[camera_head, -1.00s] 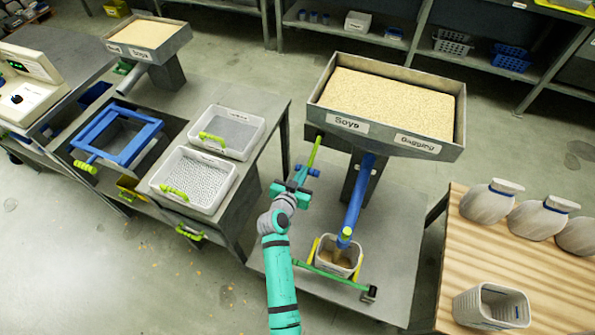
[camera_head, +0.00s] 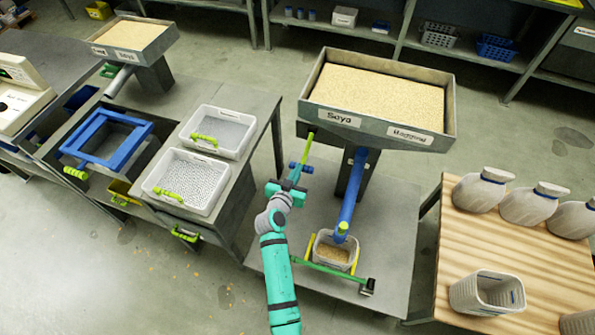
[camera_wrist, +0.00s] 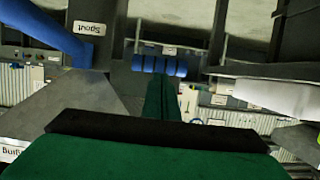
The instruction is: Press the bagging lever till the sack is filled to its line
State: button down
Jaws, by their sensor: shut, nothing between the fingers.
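The bagging lever is a yellow-green rod (camera_head: 307,147) with a blue grip (camera_head: 301,168), below the hopper's left front corner. My gripper (camera_head: 289,186) is shut and empty, close against the blue grip; contact cannot be told. In the wrist view, my closed green fingers (camera_wrist: 165,98) point at the ribbed blue grip (camera_wrist: 160,66). The white open sack (camera_head: 318,245) stands under the blue spout (camera_head: 349,195) with tan grain (camera_head: 332,254) inside. Its fill line cannot be made out.
The hopper (camera_head: 376,125) full of grain stands above the sack. A green bar (camera_head: 330,269) runs in front of the sack. On the right, a wooden table (camera_head: 450,245) holds an empty sack (camera_head: 487,292) and several closed sacks (camera_head: 480,190). White sieve trays (camera_head: 186,181) stand left.

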jog(key=v, duration=1.1)
jog(key=shift+s, duration=0.35)
jog(key=shift+w+a+r, duration=0.1)
jog(key=shift+w, duration=0.05)
dwell(1.1)
jog(key=shift+a, duration=0.1)
dwell(0.4)
dwell(0.5)
